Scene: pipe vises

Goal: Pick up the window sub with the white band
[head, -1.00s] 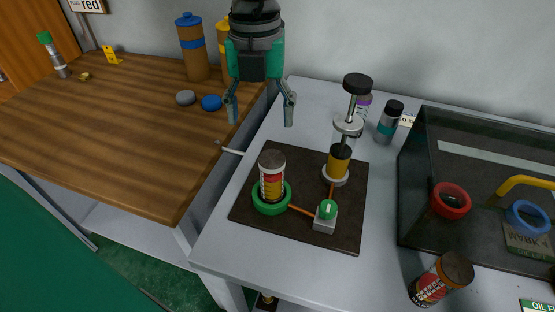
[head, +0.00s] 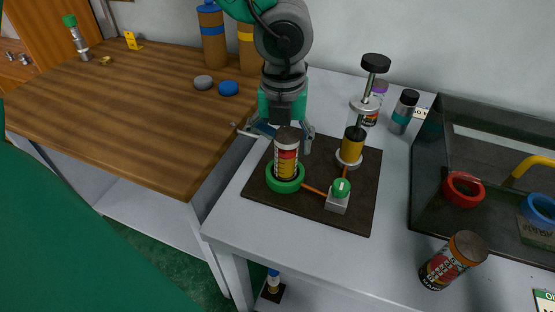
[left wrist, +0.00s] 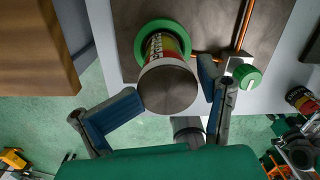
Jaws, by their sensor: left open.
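The window sub with a white band (head: 287,151) stands upright in a green ring (head: 285,184) on a dark board. It has a dark brown top and red and yellow label stripes. It also shows from above in the left wrist view (left wrist: 168,85), seated in the green ring (left wrist: 150,30). My left gripper (head: 286,134) is open at the sub's top, just behind it in the head view. In the left wrist view its fingers (left wrist: 165,100) lie on either side of the dark top; contact cannot be told. My right gripper is not in view.
On the board (head: 362,210) stand a clear cylinder with a plunger (head: 362,105) and a green-knobbed valve block (head: 340,192). Purple-capped and teal-banded bottles (head: 404,112) stand behind. A dark tray (head: 425,190) fills the right.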

